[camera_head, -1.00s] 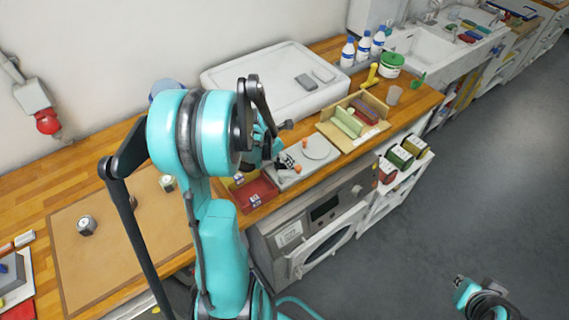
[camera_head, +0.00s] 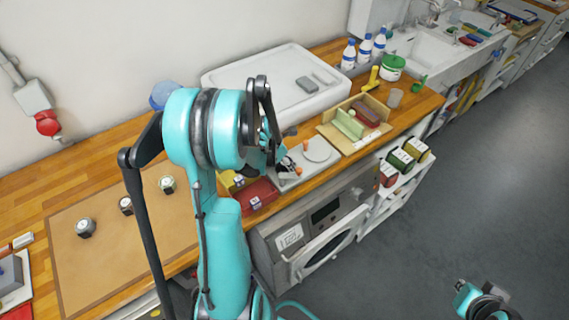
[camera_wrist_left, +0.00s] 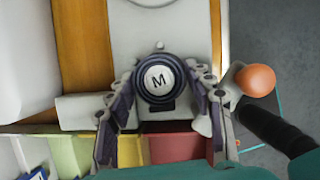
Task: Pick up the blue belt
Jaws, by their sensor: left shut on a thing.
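A dark rolled belt with a white disc marked M (camera_wrist_left: 158,80) sits between the fingers of my left gripper (camera_wrist_left: 160,108) in the left wrist view. Its colour looks dark blue to black there. The left gripper is shut on it, over the grey tray (camera_head: 318,152). In the head view the left gripper is mostly hidden by its own arm. My right gripper (camera_head: 488,303) is at the lower right over the floor, away from the worktop; its fingers are unclear.
A red bin (camera_head: 268,190) and a yellow bin (camera_head: 227,184) are beside the tray. An orange knob (camera_wrist_left: 256,80) is right of the gripper. A wooden box (camera_head: 343,139), white basin (camera_head: 230,85) and bottles stand farther back.

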